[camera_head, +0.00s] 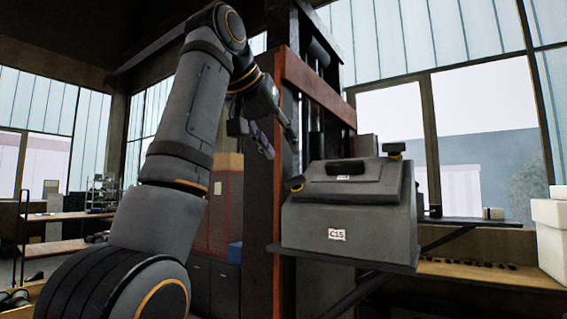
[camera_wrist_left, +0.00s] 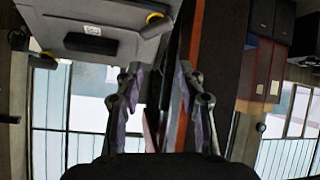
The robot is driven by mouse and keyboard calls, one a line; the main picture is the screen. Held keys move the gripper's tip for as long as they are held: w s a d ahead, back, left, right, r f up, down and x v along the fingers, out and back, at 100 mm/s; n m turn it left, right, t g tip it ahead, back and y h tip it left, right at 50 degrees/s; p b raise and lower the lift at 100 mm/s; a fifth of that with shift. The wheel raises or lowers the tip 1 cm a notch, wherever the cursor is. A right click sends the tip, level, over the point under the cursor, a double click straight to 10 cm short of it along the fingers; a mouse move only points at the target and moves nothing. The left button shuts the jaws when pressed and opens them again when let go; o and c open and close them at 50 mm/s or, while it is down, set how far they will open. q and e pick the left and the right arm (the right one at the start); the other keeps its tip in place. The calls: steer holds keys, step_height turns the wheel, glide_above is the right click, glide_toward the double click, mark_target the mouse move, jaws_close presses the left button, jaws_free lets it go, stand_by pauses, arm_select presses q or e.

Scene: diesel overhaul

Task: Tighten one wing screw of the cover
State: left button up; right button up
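A grey box labelled C15 (camera_head: 307,222) carries a sloped grey cover (camera_head: 385,180) with a black handle (camera_head: 345,168). A yellow-and-black wing screw (camera_head: 296,184) is at the cover's left side, and another wing screw (camera_head: 393,149) is at its far right. In the left wrist view the cover appears at upper left, with a wing screw (camera_wrist_left: 154,18) near the fingers and the other (camera_wrist_left: 46,57) farther off. My left gripper (camera_head: 282,146) is open and empty, above and left of the nearer screw, apart from it. It also shows in the left wrist view (camera_wrist_left: 161,70). My right gripper is not in view.
The box rests on a shelf (camera_head: 290,251) beside a tall red-and-dark metal frame (camera_head: 313,86). A bench (camera_head: 490,273) with small parts and a white box (camera_head: 550,238) are at right. A red cabinet (camera_head: 228,210) stands behind my left arm.

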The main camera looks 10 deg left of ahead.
arm_select(q)
steer(key=n+g+y+p, duration=0.1)
steer(key=n+g+p, duration=0.1)
steer(key=n, duration=0.6)
steer(key=f+n+g+y+p, duration=0.1)
steer(key=n+p, duration=0.4)
steer(key=n, duration=0.3)
steer(key=w+d+f+n+g+y+p, duration=0.1)
steer(key=n+g+y+p, duration=0.1)
steer(key=n, duration=0.5)
steer(key=shift+w+f+n+g+p, duration=0.1)
steer(key=shift+f+n+g+p, duration=0.25)
steer(key=shift+p, duration=0.55)
steer(key=shift+w+f, duration=0.1)
steer(key=shift+w, duration=0.05)
steer(key=shift+w+d+f, duration=0.15)
steer(key=shift+w, duration=0.15)
steer(key=shift+s, duration=0.25)
